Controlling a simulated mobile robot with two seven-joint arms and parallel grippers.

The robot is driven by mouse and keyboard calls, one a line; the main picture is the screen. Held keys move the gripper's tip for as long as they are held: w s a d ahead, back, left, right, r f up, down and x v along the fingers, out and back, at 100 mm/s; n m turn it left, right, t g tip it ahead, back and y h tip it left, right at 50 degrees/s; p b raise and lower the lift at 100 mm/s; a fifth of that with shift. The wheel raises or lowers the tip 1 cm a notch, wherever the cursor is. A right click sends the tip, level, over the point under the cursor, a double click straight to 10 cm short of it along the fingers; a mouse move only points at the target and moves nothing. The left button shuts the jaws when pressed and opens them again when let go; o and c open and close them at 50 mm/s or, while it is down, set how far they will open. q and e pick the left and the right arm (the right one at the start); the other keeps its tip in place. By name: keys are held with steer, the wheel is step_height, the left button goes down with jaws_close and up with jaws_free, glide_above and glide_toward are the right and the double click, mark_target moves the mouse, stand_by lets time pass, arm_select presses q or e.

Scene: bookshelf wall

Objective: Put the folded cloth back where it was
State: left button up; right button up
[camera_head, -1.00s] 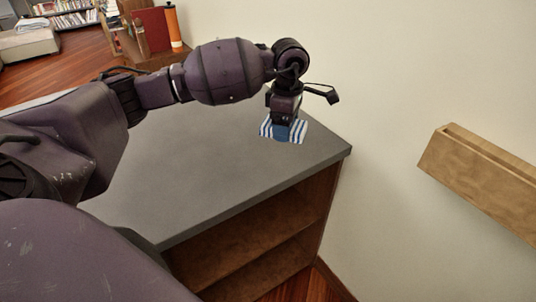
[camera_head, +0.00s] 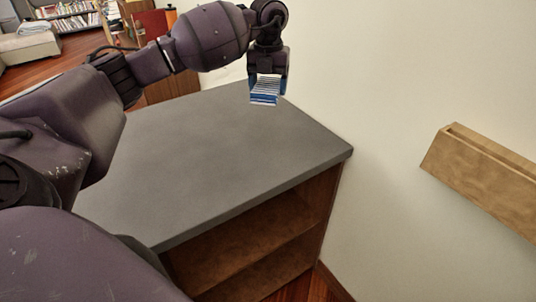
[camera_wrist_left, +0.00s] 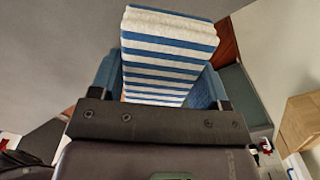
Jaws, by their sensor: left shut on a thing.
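The folded cloth (camera_head: 265,90) has blue and white stripes. My left gripper (camera_head: 267,80) is shut on it and holds it up near the far end of the grey counter top, close to the wall. The cloth hangs below the fingers in the head view. In the left wrist view the cloth (camera_wrist_left: 168,55) sits between the two blue finger pads and sticks out past them. My right gripper is in neither view.
The grey counter top (camera_head: 205,150) is bare, with open wooden shelves (camera_head: 255,250) under its front edge. A wooden wall ledge (camera_head: 485,175) juts out at the right. A bookshelf (camera_head: 75,15) and a pale seat (camera_head: 28,45) stand far off at the upper left.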

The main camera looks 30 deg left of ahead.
arm_select(q)
steer(key=shift+f, duration=0.35)
glide_above(268, 153)
step_height(268, 153, down, 13)
steer(key=shift+s+r, duration=0.1)
steer(key=shift+f, duration=0.65)
step_height(268, 153, down, 5)
steer(key=shift+r, duration=0.15)
steer(key=shift+f, duration=0.3)
steer(key=o, duration=0.9)
